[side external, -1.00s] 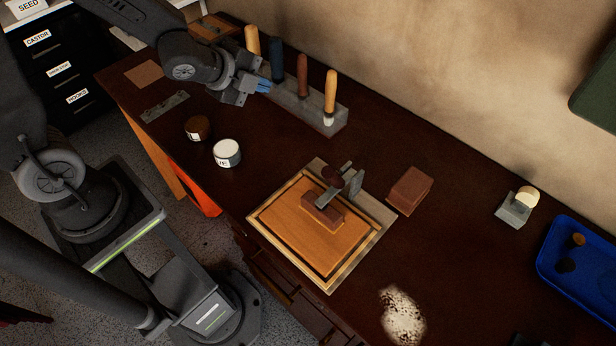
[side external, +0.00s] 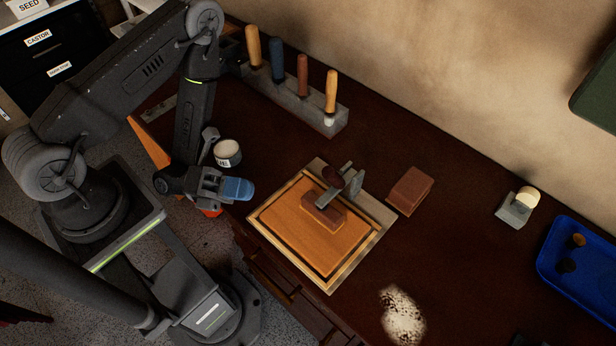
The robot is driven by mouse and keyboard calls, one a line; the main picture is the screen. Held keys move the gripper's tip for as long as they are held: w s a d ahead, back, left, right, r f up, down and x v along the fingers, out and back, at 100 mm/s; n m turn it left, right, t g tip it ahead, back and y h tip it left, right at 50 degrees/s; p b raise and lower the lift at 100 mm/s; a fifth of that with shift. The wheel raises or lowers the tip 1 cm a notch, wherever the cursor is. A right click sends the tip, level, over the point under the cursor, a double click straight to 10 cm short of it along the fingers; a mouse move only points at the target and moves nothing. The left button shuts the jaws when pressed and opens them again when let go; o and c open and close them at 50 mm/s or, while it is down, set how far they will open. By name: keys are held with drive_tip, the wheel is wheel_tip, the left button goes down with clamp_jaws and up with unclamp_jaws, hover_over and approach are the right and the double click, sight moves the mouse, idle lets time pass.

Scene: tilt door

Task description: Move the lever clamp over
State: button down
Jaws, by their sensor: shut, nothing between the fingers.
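The lever clamp (side external: 334,179) has a dark red knob and grey metal parts. It stands at the back edge of a wooden door panel (side external: 297,240) in a light frame. A reddish-brown block (side external: 323,212) lies on the panel, just in front of the clamp and partly under it. My gripper (side external: 246,189) is shut and empty, with blue fingertips. It hovers left of the panel's left corner, apart from the clamp.
A white-lidded jar (side external: 228,153) stands close behind my gripper. A rack (side external: 308,108) of several handled tools is at the back. A brown block (side external: 410,191) sits right of the clamp. A blue tray (side external: 580,268) lies far right.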

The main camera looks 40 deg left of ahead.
drive_tip(key=x, duration=1)
drive_tip(key=shift+s, duration=0.1)
drive_tip(key=w, duration=0.1)
drive_tip(key=w+r, duration=0.1)
drive_tip(key=w+d, duration=0.1)
drive_tip(key=shift+w+r, duration=0.3)
drive_tip(key=shift+r, duration=0.05)
drive_tip(key=shift+r, duration=0.1)
drive_tip(key=n+y, duration=0.1)
drive_tip(key=w+r+n, duration=0.1)
drive_tip(key=shift+r+n+y, duration=0.15)
drive_tip(key=shift+n+y, duration=0.25)
drive_tip(key=w+r+n+g+y, duration=0.3)
drive_tip(key=w+n, duration=0.4)
drive_tip(key=w, duration=0.5)
drive_tip(key=shift+w+r+n, duration=0.2)
drive_tip(key=shift+w+n, duration=0.05)
drive_tip(key=shift+n, duration=0.05)
